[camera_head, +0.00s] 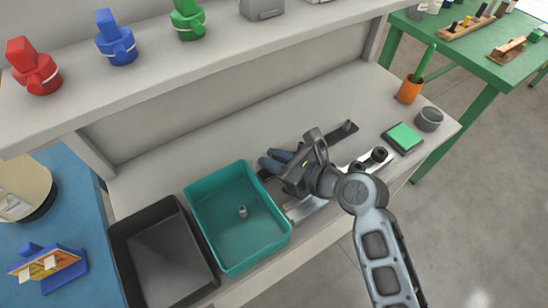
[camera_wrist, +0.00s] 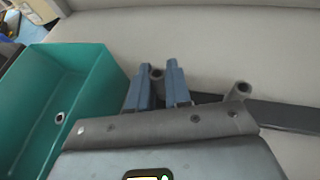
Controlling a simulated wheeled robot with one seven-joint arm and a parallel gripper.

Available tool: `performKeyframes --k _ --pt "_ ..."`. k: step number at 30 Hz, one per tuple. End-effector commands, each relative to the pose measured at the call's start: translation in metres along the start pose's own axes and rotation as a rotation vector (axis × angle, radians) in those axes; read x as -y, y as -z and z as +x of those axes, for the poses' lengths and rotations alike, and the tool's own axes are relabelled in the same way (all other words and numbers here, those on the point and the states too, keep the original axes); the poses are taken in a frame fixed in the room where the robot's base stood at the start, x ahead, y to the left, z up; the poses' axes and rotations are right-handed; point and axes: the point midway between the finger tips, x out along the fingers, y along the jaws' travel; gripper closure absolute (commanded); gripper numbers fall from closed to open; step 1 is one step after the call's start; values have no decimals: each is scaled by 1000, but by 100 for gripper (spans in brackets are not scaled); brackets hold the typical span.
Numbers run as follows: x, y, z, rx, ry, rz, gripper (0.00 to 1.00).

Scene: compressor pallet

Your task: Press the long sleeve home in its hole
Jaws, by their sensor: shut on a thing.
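My gripper (camera_head: 274,163) points down over the left end of a dark flat bar (camera_head: 335,137) on the workbench. In the wrist view its two blue fingers (camera_wrist: 159,88) are shut on a grey hollow sleeve (camera_wrist: 157,74), taken as the long sleeve. Its open top shows between the fingertips. Its lower end and any hole under it are hidden, so I cannot tell how deep it sits. A second grey sleeve (camera_head: 348,126) stands upright at the bar's right end; it also shows in the wrist view (camera_wrist: 241,89).
A teal bin (camera_head: 212,259) left of my gripper holds one small grey sleeve (camera_head: 242,211). A dark grey bin (camera_head: 127,272) stands beside it. A pale metal part with a black ring (camera_head: 379,154), a green pad (camera_head: 404,137) and an orange cup (camera_head: 409,91) lie right. A shelf (camera_head: 215,54) runs behind.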

Motion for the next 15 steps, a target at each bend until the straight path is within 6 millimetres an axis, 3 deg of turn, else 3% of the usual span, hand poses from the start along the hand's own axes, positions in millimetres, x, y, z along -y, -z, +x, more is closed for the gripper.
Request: performKeyframes --k 15 --pt "0 -20 -8 0 0 0 100"
